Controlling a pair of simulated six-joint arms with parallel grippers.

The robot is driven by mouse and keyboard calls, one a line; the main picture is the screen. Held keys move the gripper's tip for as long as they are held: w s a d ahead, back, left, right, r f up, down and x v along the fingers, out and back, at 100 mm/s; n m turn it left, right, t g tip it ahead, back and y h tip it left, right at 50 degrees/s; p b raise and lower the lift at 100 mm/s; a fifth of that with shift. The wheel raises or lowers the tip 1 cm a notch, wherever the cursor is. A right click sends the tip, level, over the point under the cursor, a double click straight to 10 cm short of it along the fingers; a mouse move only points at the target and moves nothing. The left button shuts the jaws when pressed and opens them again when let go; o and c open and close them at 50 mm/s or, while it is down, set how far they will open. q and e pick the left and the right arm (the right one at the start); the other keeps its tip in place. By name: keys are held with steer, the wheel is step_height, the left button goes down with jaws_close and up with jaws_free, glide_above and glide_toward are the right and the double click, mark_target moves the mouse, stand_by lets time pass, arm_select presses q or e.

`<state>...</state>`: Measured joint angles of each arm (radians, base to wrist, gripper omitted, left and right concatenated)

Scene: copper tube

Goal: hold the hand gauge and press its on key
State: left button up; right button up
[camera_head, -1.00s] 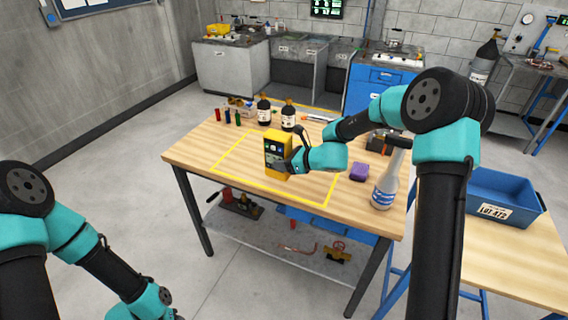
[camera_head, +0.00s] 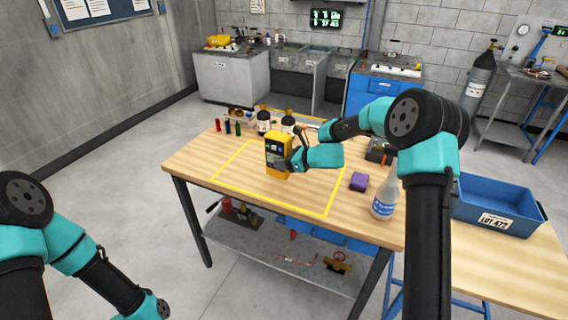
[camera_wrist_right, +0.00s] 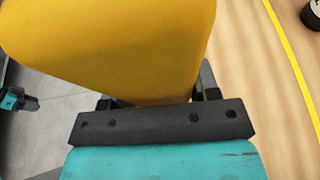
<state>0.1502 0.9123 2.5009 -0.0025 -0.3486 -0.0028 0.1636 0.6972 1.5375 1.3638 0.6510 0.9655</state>
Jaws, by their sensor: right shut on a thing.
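The hand gauge (camera_head: 278,150) is a yellow upright block with a dark front face, in the middle of the head view over the wooden table. My right gripper (camera_head: 292,162) is shut on it from the right side. In the right wrist view the gauge's plain yellow body (camera_wrist_right: 125,50) fills the top, between the dark jaws (camera_wrist_right: 155,97). The on key is too small to make out. My left arm (camera_head: 110,285) is at the lower left, away from the table. A small teal and dark part of it shows in the right wrist view; its finger opening is not clear.
A yellow tape outline (camera_head: 225,182) marks the table (camera_head: 350,230). Two dark bottles (camera_head: 264,122) and small coloured vials (camera_head: 227,127) stand behind. A blue bin (camera_head: 495,210) is farther right.

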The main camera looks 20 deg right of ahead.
steer(key=w+d, duration=0.2)
steer(key=w, duration=0.5)
steer(key=shift+w+d, duration=0.15)
steer(key=shift+w, duration=0.1)
stand_by(0.5)
steer(key=shift+f, duration=2.65)
stand_by(1.3)
arm_select(q)
jaws_close()
steer(key=shift+w, duration=0.1)
arm_select(e)
steer(key=shift+s+f, duration=0.1)
stand_by(1.5)
